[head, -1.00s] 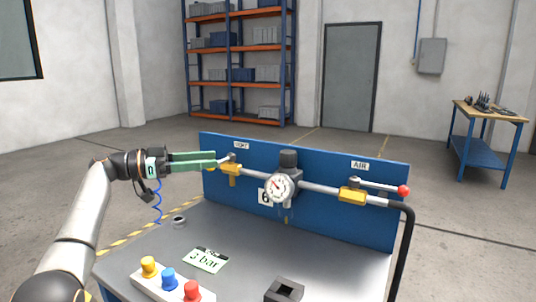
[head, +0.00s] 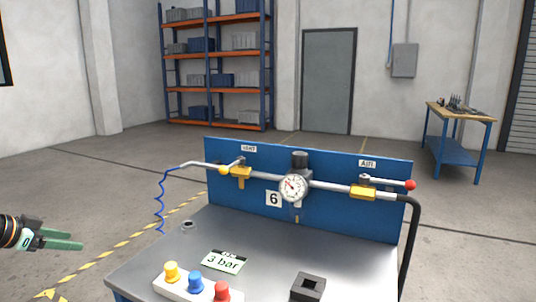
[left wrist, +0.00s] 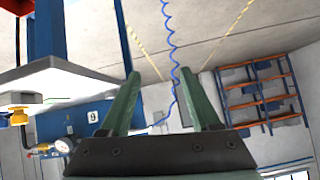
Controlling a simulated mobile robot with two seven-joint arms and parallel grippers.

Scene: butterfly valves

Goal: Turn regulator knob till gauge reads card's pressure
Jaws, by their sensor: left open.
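The regulator's black knob (head: 300,160) sits on top of the pipe in front of the blue panel (head: 340,215). The round white gauge (head: 293,188) faces me below it; its needle is too small to read exactly. The card (head: 224,261) reading "3 bar" lies on the grey bench top. My left gripper (head: 82,243) is open and empty, off the bench's left side, well apart from the knob. In the left wrist view its green fingers (left wrist: 160,95) are spread, and the gauge (left wrist: 38,149) shows at lower left. My right gripper is not in view.
A yellow-tipped lever (head: 205,166) and a red-tipped lever (head: 390,183) sit on the pipe either side. Yellow, blue and red buttons (head: 196,282) and a black square block (head: 308,287) are at the bench front. A blue coiled hose (head: 160,205) hangs at left.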

